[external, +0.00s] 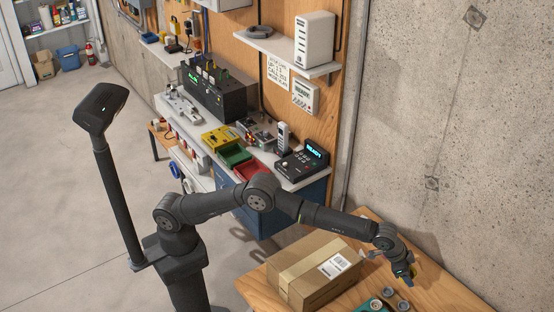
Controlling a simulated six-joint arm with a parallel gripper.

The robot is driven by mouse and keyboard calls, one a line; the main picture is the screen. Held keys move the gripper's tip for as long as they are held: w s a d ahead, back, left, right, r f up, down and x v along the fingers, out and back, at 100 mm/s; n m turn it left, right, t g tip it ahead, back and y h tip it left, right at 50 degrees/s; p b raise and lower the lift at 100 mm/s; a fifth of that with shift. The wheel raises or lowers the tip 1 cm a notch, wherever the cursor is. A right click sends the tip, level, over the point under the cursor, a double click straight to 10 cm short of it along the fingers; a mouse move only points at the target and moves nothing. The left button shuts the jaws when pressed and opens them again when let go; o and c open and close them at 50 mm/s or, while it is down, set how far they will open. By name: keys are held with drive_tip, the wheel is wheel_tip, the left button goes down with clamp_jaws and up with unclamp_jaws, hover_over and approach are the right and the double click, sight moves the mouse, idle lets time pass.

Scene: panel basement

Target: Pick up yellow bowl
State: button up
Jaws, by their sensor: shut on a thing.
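My gripper (405,276) points down over the right part of the wooden table (445,288), to the right of a cardboard box. No other clear yellow bowl shows in the external view.
A taped cardboard box (299,288) stands just left of my gripper. Small round metal-looking things (390,293) and a teal item (371,306) lie near the table's front. A concrete wall (460,130) rises behind. A crowded workbench with a yellow box (222,138) stands farther back.

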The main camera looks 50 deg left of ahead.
drive_tip(key=s+r, duration=0.3)
drive_tip(key=s, duration=0.2)
drive_tip(key=shift+d, duration=0.45)
drive_tip(key=shift+s+r, duration=0.1)
drive_tip(key=shift+s, duration=0.1)
